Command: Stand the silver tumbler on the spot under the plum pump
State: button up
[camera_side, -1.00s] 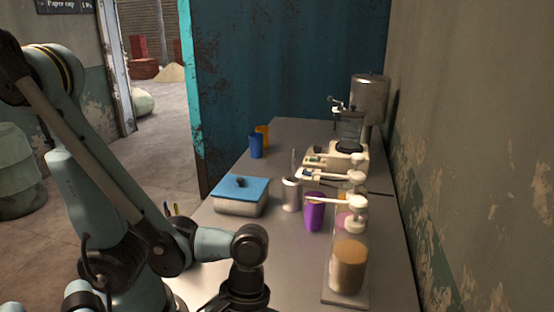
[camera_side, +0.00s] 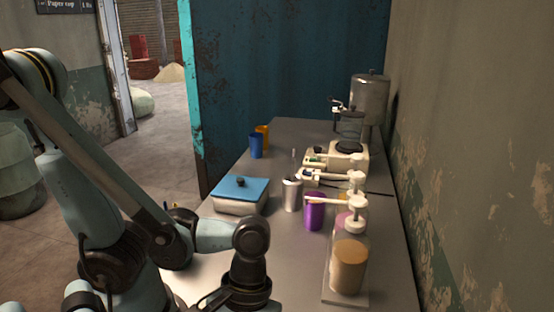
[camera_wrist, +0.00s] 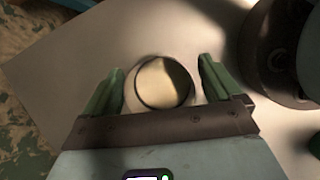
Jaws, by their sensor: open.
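In the wrist view a round, pale cup (camera_wrist: 164,82) stands between the two open fingers of my gripper (camera_wrist: 157,84), seen from above; shading leaves its metal or colour unclear. In the side view my gripper's tips are out of sight at the bottom edge. A silver tumbler-like vessel (camera_side: 292,196) stands mid-table there, left of a purple cup (camera_side: 314,213). I cannot tell whether it or the cup between my fingers is the silver tumbler. A pinkish-plum container (camera_side: 344,219) shows partly behind the front jar, near white pump heads; the spot under its spout is unclear.
A tan-filled pump jar (camera_side: 348,268) stands at the front right. A metal box with a blue lid (camera_side: 240,190) is at the left. Blue (camera_side: 256,147) and orange cups, a blender-like machine (camera_side: 350,150) and a steel urn (camera_side: 369,97) stand farther back.

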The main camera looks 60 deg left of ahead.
jog(key=v, duration=1.1)
jog(key=w+a+m+t+y, duration=0.2)
jog(key=w+a+m+t, duration=0.4)
jog(key=w+a+t, duration=0.4)
jog(key=w+a, duration=0.2)
jog(key=w, duration=0.2)
jog(key=shift+w+m+t+y, duration=0.25)
jog(key=shift+m+t+y, duration=0.15)
jog(key=shift+s+d+f+n+g+h, duration=1.45)
jog(key=shift+s+d+n+g, duration=0.45)
jog(key=shift+s+d, duration=0.95)
jog(key=shift+s+d+f+n+g+h, duration=1.15)
jog(key=shift+s+d+f+n+g, duration=0.8)
jog(key=shift+s, duration=1.35)
jog(key=shift+s+d+f+n+g+h, duration=1.3)
jog(key=shift+s+d+n+g, duration=0.55)
jog(key=shift+s+d, duration=1.2)
jog(key=shift+a, duration=0.1)
jog(key=shift+c, duration=0.2)
